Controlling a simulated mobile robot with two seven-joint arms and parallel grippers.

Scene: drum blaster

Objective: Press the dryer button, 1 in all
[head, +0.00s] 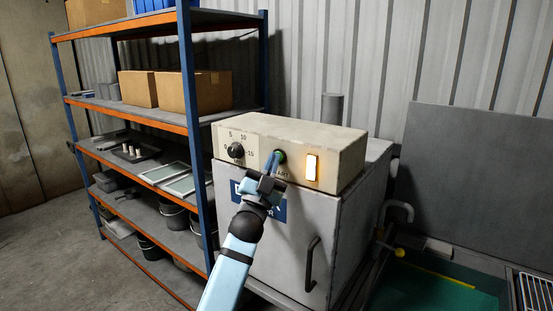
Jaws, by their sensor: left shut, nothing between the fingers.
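The dryer (275,248) is a grey box with a beige control panel (328,151) on top. The panel's front has a black dial (236,150), a round green button (281,156) and a lit orange-white lamp (311,167). My left gripper (274,162) comes up from below and is shut, with nothing in it. Its fingertips are at the left edge of the green button and cover part of it. I cannot tell whether they touch or press it. My right gripper is not in view.
A shelf rack (189,110) with blue posts and orange edges stands left, holding cardboard boxes (193,92), trays and buckets. The dryer door has a black handle (312,264). At right are a grey panel (470,180) and a green surface (432,291). Bare floor lies at lower left.

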